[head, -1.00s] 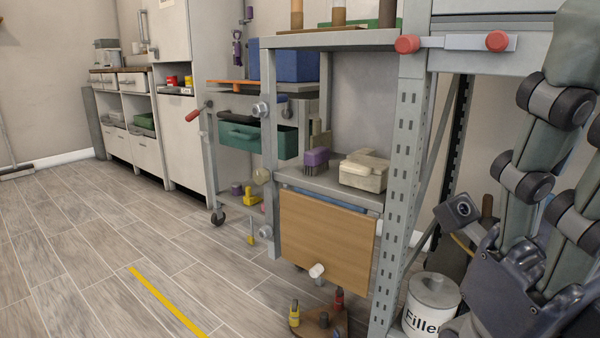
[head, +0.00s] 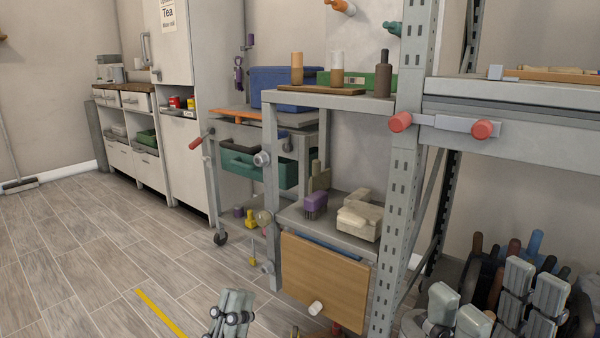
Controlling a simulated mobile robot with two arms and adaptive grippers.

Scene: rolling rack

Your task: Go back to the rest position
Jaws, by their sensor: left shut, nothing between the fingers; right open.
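My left gripper (head: 232,312) shows at the bottom edge, left of centre. Its pale fingers are together with nothing between them, above the floor in front of the rack. My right gripper (head: 495,308) is at the bottom right. Its pale fingers point up and stand apart, empty, in front of several coloured handles (head: 535,243). Most of both arms is outside the view.
A metal rack (head: 400,190) stands close ahead, with a red-ended bar (head: 445,123) on its post. Beside it are a lower shelf unit (head: 330,97) with bottles and a wooden panel (head: 322,282).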

